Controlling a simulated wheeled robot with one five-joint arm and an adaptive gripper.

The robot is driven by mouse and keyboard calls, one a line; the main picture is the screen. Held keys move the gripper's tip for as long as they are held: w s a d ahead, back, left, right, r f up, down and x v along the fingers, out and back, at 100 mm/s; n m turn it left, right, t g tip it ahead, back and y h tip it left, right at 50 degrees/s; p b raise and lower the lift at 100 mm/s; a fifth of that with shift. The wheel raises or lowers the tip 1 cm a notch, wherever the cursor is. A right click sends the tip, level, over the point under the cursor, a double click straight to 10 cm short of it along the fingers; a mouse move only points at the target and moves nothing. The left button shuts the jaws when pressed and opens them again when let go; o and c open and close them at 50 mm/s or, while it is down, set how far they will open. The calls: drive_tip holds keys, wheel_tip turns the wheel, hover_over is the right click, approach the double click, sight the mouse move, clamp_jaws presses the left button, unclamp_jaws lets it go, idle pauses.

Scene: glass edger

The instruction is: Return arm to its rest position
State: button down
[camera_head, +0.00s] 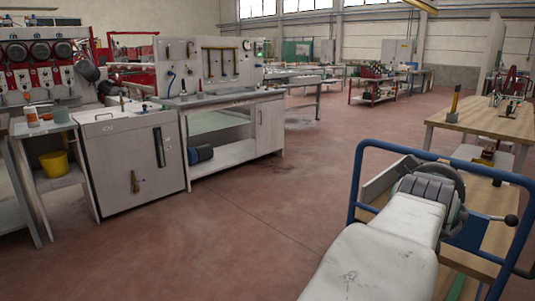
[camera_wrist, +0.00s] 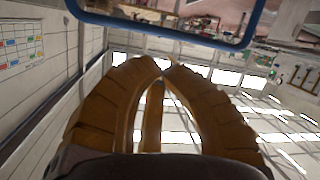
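My gripper (camera_wrist: 162,68) shows in the wrist view as ribbed brown-yellow fingers. The two front fingers curve inward and their tips come together, with another finger behind them. Nothing shows between them. Behind the fingers the wrist view has bright windows, a pale wall and a ceiling-like area. In the head view my white arm (camera_head: 375,265) reaches up from the bottom right, inside a blue tubular frame (camera_head: 357,185). The fingers cannot be made out in the head view.
A wooden workbench (camera_head: 495,121) stands close on the right. A white cabinet (camera_head: 115,165) and a grey workbench with a pegboard (camera_head: 222,68) stand on the left. A yellow bucket (camera_head: 54,163) sits on a stand's shelf. The reddish floor (camera_head: 255,215) in the middle is clear.

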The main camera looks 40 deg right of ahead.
drive_tip(key=w+a+f+n+t+y+p, duration=0.1)
drive_tip(key=w+a+n+t+y+p, duration=0.2)
drive_tip(key=w+a+p, duration=0.45)
drive_tip(key=w+a+n+t+y+p, duration=0.2)
drive_tip(key=w+a+y+p, duration=0.35)
drive_tip(key=w+a, duration=0.55)
drive_tip(key=s+a+n+g+y+p, duration=0.2)
drive_tip(key=s+a+y+p, duration=0.1)
drive_tip(key=a, duration=0.8)
drive_tip(key=s+a+n+g+y+p, duration=0.2)
drive_tip(key=s+a+p, duration=0.4)
drive_tip(key=a, duration=0.5)
drive_tip(key=shift+f+n+y+p, duration=0.4)
drive_tip(key=shift+n+y+p, duration=0.05)
drive_tip(key=shift+n+y, duration=0.2)
